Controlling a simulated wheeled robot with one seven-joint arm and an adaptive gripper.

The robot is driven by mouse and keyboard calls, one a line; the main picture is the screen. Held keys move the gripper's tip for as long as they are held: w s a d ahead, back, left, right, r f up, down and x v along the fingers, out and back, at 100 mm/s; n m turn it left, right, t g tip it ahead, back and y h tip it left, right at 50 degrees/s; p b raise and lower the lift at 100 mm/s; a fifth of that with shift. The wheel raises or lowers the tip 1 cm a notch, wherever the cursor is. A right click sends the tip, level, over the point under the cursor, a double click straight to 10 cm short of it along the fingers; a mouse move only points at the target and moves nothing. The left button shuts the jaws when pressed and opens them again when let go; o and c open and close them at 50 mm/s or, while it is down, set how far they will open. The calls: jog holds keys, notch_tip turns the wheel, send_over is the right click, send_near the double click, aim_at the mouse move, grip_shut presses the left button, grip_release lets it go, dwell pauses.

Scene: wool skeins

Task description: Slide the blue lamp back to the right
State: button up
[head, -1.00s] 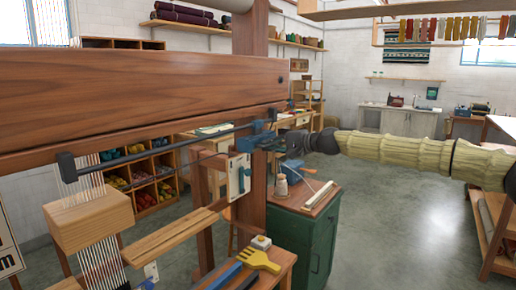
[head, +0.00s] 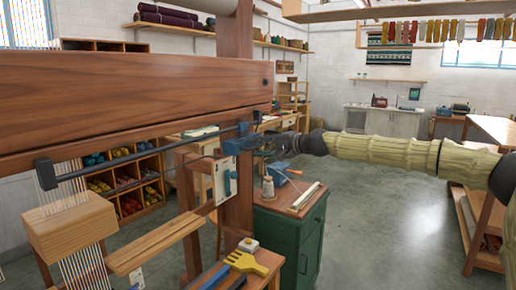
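The blue lamp (head: 236,146) is a small blue block-like fitting near the right end of a dark rail (head: 150,154).
A wooden post (head: 237,195) stands directly behind the lamp. A green cabinet (head: 296,240) with a spool (head: 268,189) on top is below my gripper. A small bench (head: 262,262) holds a yellow comb (head: 245,262). Open floor lies to the right.

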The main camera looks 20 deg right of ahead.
jog(key=v, duration=1.1)
jog(key=shift+d, duration=0.1)
dwell(0.4)
